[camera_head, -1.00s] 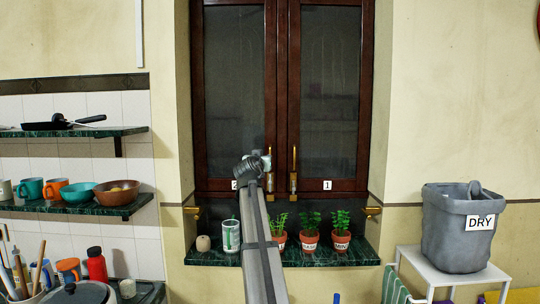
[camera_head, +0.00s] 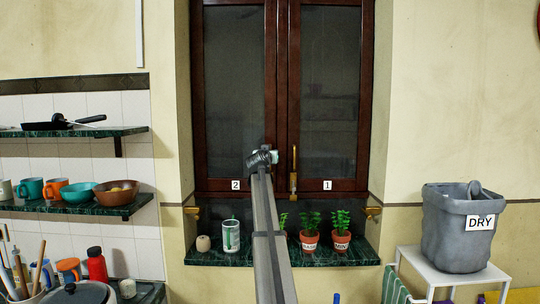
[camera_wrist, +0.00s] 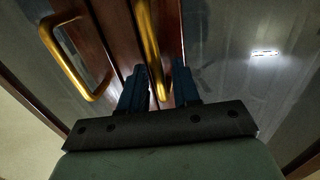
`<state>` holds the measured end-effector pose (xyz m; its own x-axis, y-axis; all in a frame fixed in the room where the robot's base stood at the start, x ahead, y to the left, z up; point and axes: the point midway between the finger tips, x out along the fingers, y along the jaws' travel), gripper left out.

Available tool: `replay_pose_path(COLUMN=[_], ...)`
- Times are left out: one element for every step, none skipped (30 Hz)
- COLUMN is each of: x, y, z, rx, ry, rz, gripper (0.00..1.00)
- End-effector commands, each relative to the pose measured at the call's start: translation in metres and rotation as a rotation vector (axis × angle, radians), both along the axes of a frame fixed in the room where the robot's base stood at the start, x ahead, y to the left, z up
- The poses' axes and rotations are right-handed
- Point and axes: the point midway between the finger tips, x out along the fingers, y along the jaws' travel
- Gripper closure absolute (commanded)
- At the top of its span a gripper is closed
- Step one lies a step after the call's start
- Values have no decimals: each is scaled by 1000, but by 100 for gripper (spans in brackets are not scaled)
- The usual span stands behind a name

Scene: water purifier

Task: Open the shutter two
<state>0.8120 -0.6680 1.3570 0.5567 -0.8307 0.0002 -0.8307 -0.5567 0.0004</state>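Shutter two (camera_head: 234,100) is the left dark-framed glass panel, marked by the "2" label (camera_head: 235,184). It looks closed against shutter one (camera_head: 329,100). My gripper (camera_head: 264,157) is in front of shutter two's inner edge and hides its handle in the head view. In the wrist view, a brass handle (camera_wrist: 147,30) runs down between the two dark blue fingers of my gripper (camera_wrist: 160,74). The fingers are apart, with a gap beside the handle. From the head view, this seems to be shutter two's handle. I cannot tell whether a finger touches it.
Shutter one's brass handle (camera_head: 293,172) is close on the right; it also shows in the wrist view (camera_wrist: 75,60). Below, the green sill (camera_head: 345,258) carries a can (camera_head: 231,236) and potted herbs (camera_head: 340,235). Shelves (camera_head: 75,209) are at left, a grey bin (camera_head: 460,230) at right.

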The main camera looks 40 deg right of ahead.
Motion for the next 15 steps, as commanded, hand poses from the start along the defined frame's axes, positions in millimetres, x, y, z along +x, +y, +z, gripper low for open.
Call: replay_pose_path(x=[1,1,1,1,1,1,1,1,1,1,1,1,1,1,1], y=[-1,-1,-1,-1,-1,-1,-1,-1,-1,-1,-1,-1,-1,-1,-1], z=[0,0,0,0,0,0,0,0,0,0,0,0,0,0,0], rx=[0,0,0,0,0,0,0,0,0,0,0,0,0,0,0], ry=[0,0,0,0,0,0,0,0,0,0,0,0,0,0,0], rz=[0,0,0,0,0,0,0,0,0,0,0,0,0,0,0], gripper=[69,69,69,69,69,69,69,70,73,76,79,83,86,89,93])
